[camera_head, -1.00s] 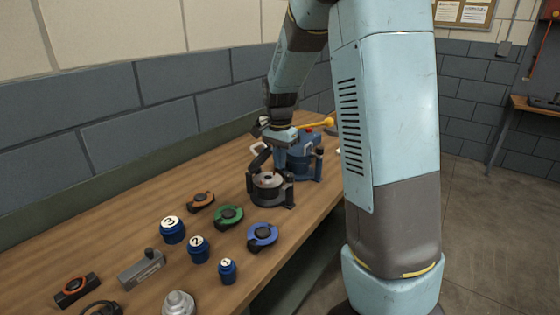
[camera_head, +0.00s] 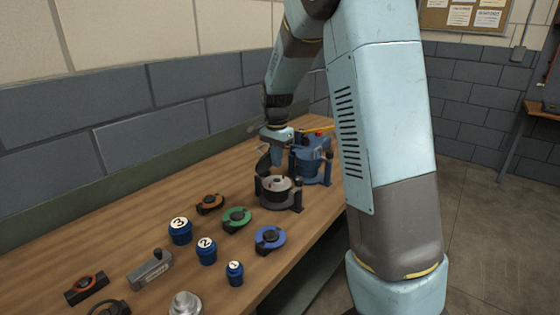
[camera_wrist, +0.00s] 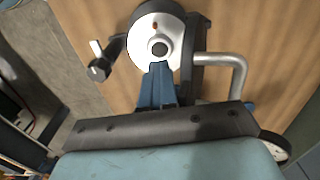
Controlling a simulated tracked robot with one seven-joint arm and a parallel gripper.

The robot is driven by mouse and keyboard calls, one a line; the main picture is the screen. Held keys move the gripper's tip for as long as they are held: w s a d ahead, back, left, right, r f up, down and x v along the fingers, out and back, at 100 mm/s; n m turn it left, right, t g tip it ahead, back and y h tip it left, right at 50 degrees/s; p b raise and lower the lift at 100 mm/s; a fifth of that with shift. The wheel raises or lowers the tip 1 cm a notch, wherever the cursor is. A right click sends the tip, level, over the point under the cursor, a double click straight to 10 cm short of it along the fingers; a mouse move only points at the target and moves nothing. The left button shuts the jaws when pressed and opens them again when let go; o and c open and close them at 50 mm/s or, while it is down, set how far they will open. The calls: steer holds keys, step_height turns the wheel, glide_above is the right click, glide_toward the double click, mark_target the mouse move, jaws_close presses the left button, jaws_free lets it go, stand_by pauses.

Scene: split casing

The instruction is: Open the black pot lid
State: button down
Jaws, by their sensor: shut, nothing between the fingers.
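The black pot (camera_head: 279,203) stands on the bench, with a pale metal disc on top. A dark flap-like part (camera_head: 263,158) stands up at its back left edge; I take it for the lid, but part of it is hidden. My gripper (camera_head: 277,163) points down just above the pot, right beside the flap. The fingers hold nothing. I cannot tell whether they touch the pot or flap.
A blue machine (camera_head: 316,165) with a yellow lever stands close behind the pot. Orange (camera_head: 210,204), green (camera_head: 237,219) and blue (camera_head: 270,239) knobbed parts and numbered blue jars (camera_head: 180,231) lie in front. A bent metal handle (camera_wrist: 240,72) is right of the fingers.

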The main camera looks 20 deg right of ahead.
steer(key=shift+w+a, duration=0.85)
steer(key=shift+w, duration=0.3)
step_height(320, 180, up, 6)
steer(key=s+d, duration=0.1)
steer(key=s, duration=0.1)
steer(key=shift+s+d, duration=0.25)
steer(key=shift+d, duration=0.15)
steer(key=s+d+r+n+t, duration=0.1)
steer(key=s+r+n+t, duration=0.15)
steer(key=s+r, duration=0.4)
steer(key=s+d+r+n+t, duration=0.1)
steer(key=s+r+n, duration=0.2)
steer(key=s, duration=0.7)
steer(key=s+n+t, duration=0.2)
steer(key=s+n, duration=0.3)
steer(key=s, duration=1)
steer(key=shift+s+d, duration=0.35)
steer(key=shift+d, duration=0.05)
